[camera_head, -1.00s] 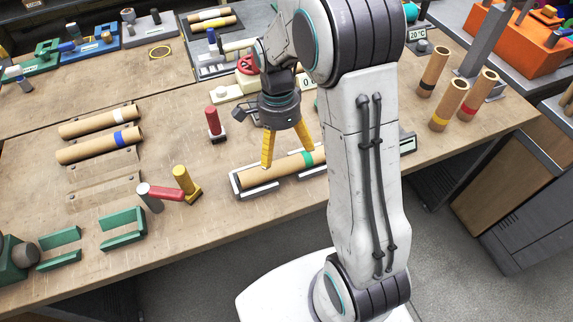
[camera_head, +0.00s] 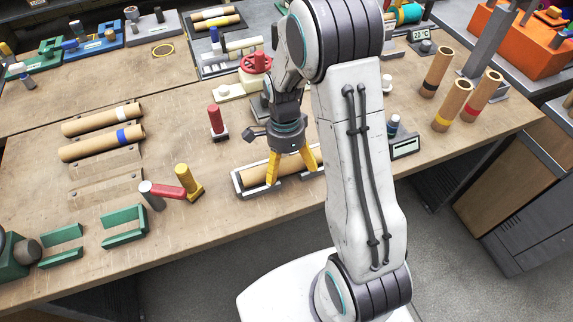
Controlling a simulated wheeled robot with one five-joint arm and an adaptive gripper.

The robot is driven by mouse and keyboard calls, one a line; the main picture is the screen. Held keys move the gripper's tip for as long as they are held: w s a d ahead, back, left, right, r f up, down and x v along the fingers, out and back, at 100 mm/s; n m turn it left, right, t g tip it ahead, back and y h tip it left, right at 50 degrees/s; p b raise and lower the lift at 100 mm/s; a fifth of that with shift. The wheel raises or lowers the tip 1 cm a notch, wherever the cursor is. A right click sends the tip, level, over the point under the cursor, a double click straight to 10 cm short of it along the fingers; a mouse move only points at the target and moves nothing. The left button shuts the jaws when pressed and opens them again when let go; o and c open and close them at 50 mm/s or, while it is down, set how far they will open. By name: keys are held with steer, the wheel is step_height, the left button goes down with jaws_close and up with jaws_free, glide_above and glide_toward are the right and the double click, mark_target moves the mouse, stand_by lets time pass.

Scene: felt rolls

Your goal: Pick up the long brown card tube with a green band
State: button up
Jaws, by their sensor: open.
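The long brown card tube (camera_head: 254,176) lies in a grey cradle (camera_head: 254,192) near the table's front edge. Its green band does not show now; a finger of my gripper covers part of the tube and my arm hides its right end. My gripper (camera_head: 292,173) is open and points down at the tube. One yellow finger is in front of the tube left of its middle, the other is further right. I cannot tell whether the fingers touch the tube or straddle it.
A red post (camera_head: 216,121) stands behind the cradle, and a yellow post (camera_head: 187,181) to its left. Upright tubes (camera_head: 452,105) stand at right. A display box (camera_head: 405,147) sits right of my arm.

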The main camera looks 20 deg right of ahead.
steer(key=c, duration=1.4)
steer(key=shift+c, duration=0.2)
steer(key=shift+r, duration=0.1)
